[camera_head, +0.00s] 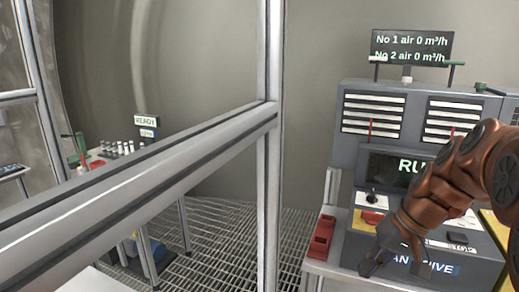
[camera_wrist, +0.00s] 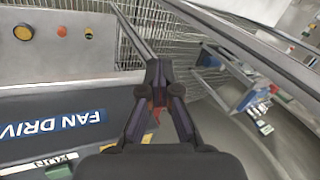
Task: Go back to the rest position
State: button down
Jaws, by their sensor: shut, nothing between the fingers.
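My gripper (camera_head: 374,264) is in front of the fan drive console (camera_head: 484,268) at the right of the head view, at the end of my copper-coloured arm. In the wrist view the two dark fingers (camera_wrist: 159,78) come together at their tips, with nothing held between them. The console's blue FAN DRIVE label (camera_head: 436,269) is partly covered by my gripper and arm in the head view. The label also shows at the left of the wrist view (camera_wrist: 55,124). I cannot tell how far my fingers are from the console.
A metal frame post (camera_head: 272,150) and slanting rail (camera_head: 160,165) stand left of the console. A red tray (camera_head: 321,238) sits beside the console. A display (camera_head: 411,48) reads zero air for No 1 and No 2. Grated floor (camera_head: 225,235) is open between the benches.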

jog(key=s+a+f+g+h, duration=0.1)
jog(key=s+f, duration=0.2)
jog(key=s, duration=0.5)
jog(key=s+a+f+g+h, duration=0.1)
jog(key=s+a+f+h, duration=0.1)
jog(key=s, duration=0.6)
jog(key=s+a+f+n+g+h, duration=0.1)
jog(key=s+f, duration=0.3)
jog(key=s, duration=0.4)
jog(key=shift+a+f+h, duration=0.15)
jog(key=shift+a+h, duration=0.1)
jog(key=shift+h, duration=0.15)
